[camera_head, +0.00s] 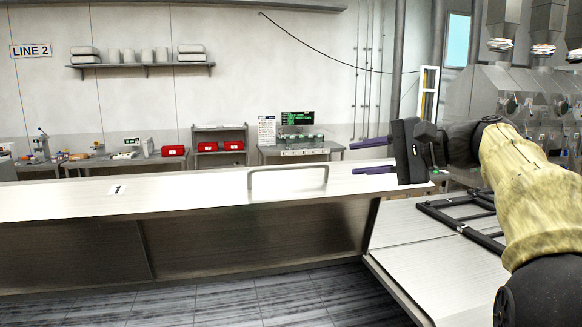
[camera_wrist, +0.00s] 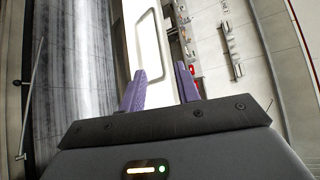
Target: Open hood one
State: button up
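Hood one (camera_head: 200,197) is a long pale metal cover with a label "1" (camera_head: 117,189) on its top; it appears closed and flat. Its handle (camera_head: 289,168) is a thin upright metal loop near the hood's right end. My gripper (camera_head: 354,156) is to the right of the handle and apart from it. Its two purple fingers point left, spread one above the other, with nothing between them. In the wrist view, my gripper (camera_wrist: 163,70) shows both fingers apart, and the pale hood top and rounded handle outline lie ahead of them.
A dark frame (camera_head: 463,224) lies on a metal surface at the right, below my arm. Back tables hold red bins (camera_head: 234,146) and a device with a green screen (camera_head: 297,118). A shelf (camera_head: 140,66) hangs on the wall. Tiled floor (camera_head: 240,303) lies in front.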

aim_at(293, 167)
jog(key=p+x, duration=0.5)
jog(key=x, duration=1)
jog(key=shift+w+a, duration=0.1)
jog(key=shift+a, duration=0.15)
jog(key=shift+w+a+f+p, duration=0.25)
jog(key=shift+a+p, duration=0.05)
jog(key=shift+a, duration=0.1)
jog(key=shift+c, duration=0.2)
grip_shut()
